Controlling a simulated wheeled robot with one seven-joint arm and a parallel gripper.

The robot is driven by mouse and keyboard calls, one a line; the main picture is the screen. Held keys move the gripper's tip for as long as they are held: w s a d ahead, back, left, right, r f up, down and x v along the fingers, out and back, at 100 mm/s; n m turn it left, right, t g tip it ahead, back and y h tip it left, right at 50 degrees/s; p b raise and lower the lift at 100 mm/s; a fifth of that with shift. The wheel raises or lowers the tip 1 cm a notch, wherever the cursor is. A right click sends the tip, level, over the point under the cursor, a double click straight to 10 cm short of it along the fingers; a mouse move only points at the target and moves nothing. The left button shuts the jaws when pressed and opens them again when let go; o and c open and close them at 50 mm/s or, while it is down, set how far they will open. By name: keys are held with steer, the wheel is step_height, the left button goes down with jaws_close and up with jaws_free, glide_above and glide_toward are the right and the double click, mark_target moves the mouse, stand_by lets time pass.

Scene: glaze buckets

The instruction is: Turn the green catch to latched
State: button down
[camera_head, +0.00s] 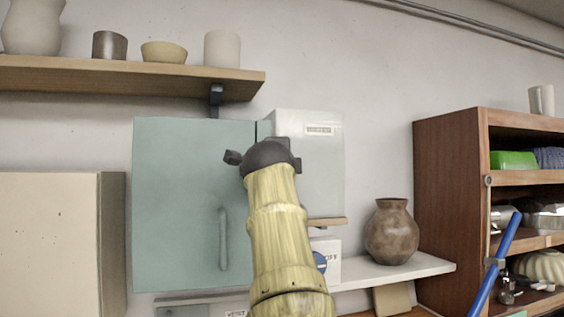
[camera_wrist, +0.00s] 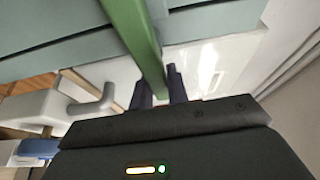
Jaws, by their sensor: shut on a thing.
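The green catch (camera_wrist: 133,32) shows in the wrist view as a long flat green bar. It runs from the top edge down to my gripper (camera_wrist: 160,88), whose two dark fingers are shut on its lower end. In the head view my gripper (camera_head: 264,154) is in front of the upper right edge of the pale green cabinet door (camera_head: 175,185) and hides the catch. The door looks closed, with an upright handle (camera_head: 222,240). A white box (camera_head: 322,165) sits right of the door. I cannot tell how the catch stands against its latched position.
A wall shelf (camera_head: 110,75) with pots is above the cabinet. A brown vase (camera_head: 391,232) stands on a white shelf (camera_head: 425,266) to the right. A wooden rack (camera_head: 448,205) is further right. A grey hooked part (camera_wrist: 95,105) is left of my fingers in the wrist view.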

steer(key=shift+f, duration=0.15)
stand_by(0.4)
steer(key=c, duration=1.4)
jaws_free()
steer(key=shift+o, duration=0.2)
steer(key=shift+s+a+f+b, duration=0.1)
steer(key=shift+s+b, duration=0.3)
steer(key=s+a+b, duration=0.1)
steer(key=s+b, duration=0.6)
steer(key=s, duration=0.9)
steer(key=shift+s+a+r+b, duration=0.2)
steer(key=shift+a+b, duration=0.2)
steer(key=shift+w, duration=0.15)
